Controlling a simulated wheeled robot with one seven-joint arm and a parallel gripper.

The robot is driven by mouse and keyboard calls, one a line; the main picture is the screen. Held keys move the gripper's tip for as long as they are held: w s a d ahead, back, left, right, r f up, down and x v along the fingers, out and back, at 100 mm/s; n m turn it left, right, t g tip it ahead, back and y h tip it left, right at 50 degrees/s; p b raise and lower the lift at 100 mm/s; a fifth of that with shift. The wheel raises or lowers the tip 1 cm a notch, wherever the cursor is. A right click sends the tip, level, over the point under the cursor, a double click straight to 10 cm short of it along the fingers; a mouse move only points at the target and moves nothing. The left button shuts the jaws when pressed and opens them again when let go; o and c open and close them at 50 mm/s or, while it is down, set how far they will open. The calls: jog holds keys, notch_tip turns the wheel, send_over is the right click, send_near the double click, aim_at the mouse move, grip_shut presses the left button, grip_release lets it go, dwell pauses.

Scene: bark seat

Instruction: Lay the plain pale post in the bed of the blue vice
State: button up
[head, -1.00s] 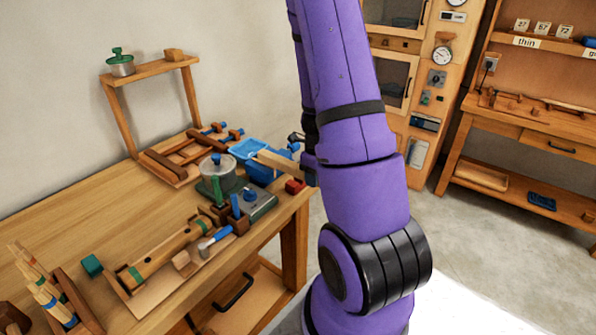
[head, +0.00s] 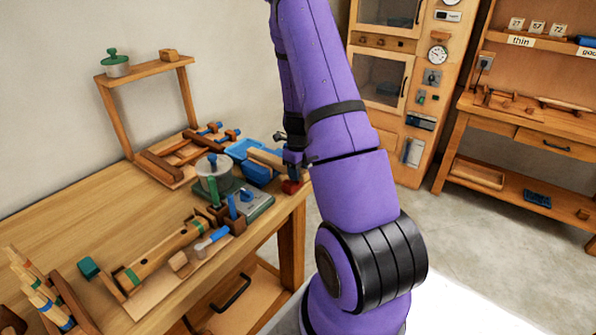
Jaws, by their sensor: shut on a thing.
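The plain pale post (head: 264,158) lies roughly level at the right end of the workbench, over the blue vice (head: 258,173). The vice shows as a blue block just below and in front of the post. My gripper (head: 290,158) is at the post's right end, shut on it. The arm and the dark gripper parts partly hide that end. I cannot tell whether the post rests on the vice's bed or is held just above it.
A blue tray (head: 240,149) is behind the vice. A wooden rack (head: 185,158) is farther back. The bench's left middle is clear.

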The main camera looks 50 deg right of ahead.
jog(key=shift+f, duration=0.55)
jog(key=o, duration=1)
jog(key=shift+o, duration=0.2)
